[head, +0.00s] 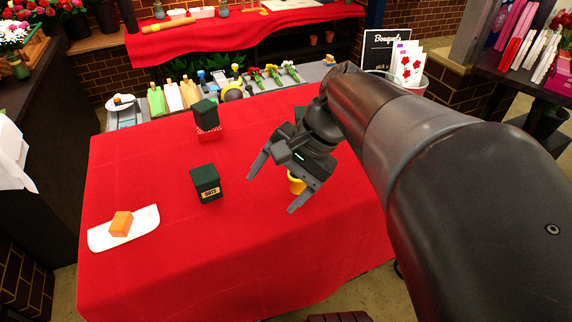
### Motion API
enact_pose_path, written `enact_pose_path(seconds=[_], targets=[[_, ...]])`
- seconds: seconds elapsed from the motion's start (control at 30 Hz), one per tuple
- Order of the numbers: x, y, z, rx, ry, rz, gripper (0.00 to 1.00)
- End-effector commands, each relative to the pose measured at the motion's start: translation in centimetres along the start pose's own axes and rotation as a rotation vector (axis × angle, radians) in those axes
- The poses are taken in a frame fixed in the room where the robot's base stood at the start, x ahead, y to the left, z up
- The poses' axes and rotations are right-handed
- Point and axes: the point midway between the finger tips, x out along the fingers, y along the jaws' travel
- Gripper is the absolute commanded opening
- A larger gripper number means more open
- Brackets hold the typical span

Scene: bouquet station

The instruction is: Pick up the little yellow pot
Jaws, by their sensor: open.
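A little yellow pot (295,184) stands on the red cloth of the table (240,255), right of the middle. My gripper (270,193) partly covers it in the head view, so only part of its yellow side shows. My gripper is open, with its two fingers spread apart and pointing down and to the left. It appears above the table, and nothing shows between the fingers but red cloth. The pot shows behind the nearer finger and gripper body; I cannot tell the exact distance between them.
A dark green block with a label (206,184) stands left of my gripper. Another dark green block (205,114) sits on a red dotted base behind it. An orange block (121,223) lies on a white board (96,237) at the left. The table's front middle is clear.

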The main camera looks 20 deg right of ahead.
Motion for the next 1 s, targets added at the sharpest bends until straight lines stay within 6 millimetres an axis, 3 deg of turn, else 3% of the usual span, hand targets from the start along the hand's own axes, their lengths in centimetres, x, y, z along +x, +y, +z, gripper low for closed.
enact_pose_path(seconds=[0.17, 0.37, 0.63, 0.7, 1.0], targets=[[-1.3, -0.8, -3.5, 0.446, -0.24, -0.226, 0.75], [-5.2, -0.7, -9.0, 0.836, -0.494, -0.521, 0.75], [-11.1, 3.4, -16.2, 1.14, -0.765, -0.899, 0.75], [-8.0, 4.3, -16.6, 1.132, -0.764, -0.879, 0.75], [0.9, 8.6, -19.3, 1.126, -0.757, -0.874, 0.75]])
